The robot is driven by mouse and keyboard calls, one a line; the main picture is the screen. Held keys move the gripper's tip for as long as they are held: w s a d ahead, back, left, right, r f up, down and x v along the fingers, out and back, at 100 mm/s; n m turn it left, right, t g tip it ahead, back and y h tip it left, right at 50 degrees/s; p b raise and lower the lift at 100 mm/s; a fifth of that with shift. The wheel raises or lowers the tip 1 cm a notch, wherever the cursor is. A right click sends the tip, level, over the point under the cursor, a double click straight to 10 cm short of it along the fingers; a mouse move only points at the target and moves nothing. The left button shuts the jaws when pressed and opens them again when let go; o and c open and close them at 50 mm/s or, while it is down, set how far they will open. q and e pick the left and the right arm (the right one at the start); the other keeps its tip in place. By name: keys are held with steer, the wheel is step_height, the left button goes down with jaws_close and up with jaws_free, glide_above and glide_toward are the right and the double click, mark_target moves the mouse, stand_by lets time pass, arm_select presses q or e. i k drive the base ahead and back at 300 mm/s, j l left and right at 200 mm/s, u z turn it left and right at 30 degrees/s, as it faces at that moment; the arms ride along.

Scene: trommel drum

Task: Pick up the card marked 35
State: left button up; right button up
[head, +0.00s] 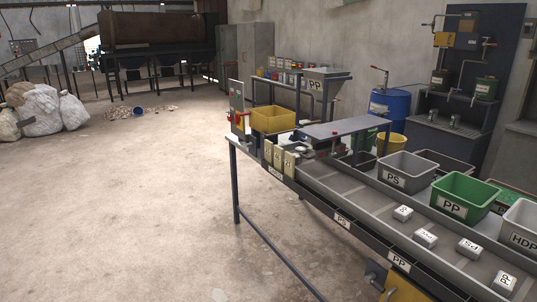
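Three cream cards stand in a row at the near left end of the long sorting table: a left card (268,150), a middle card (278,158) and a right card (289,163). Each bears a dark mark, too small to read with certainty, so I cannot tell which is marked 35. The cards stand upright, close together, in front of a yellow bin. Neither of my grippers shows in the head view.
The table carries a yellow bin (272,118), a grey PS bin (405,171), a green PP bin (463,196) and an HDPE bin (521,222). Several small labelled blocks lie on its belt (362,192). The concrete floor (140,210) left of the table is open.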

mark_target(268, 145)
steer(key=i+j, duration=0.2)
steer(key=i, duration=0.25)
steer(key=i+j+z, duration=0.1)
steer(key=i+j, duration=0.15)
steer(key=i, duration=0.25)
steer(key=i+j, duration=0.25)
steer(key=i, duration=0.2)
steer(key=i+j, duration=0.25)
steer(key=i, duration=0.2)
steer(key=i+j+z, duration=0.1)
steer(key=i+j, duration=0.15)
steer(key=i, duration=0.2)
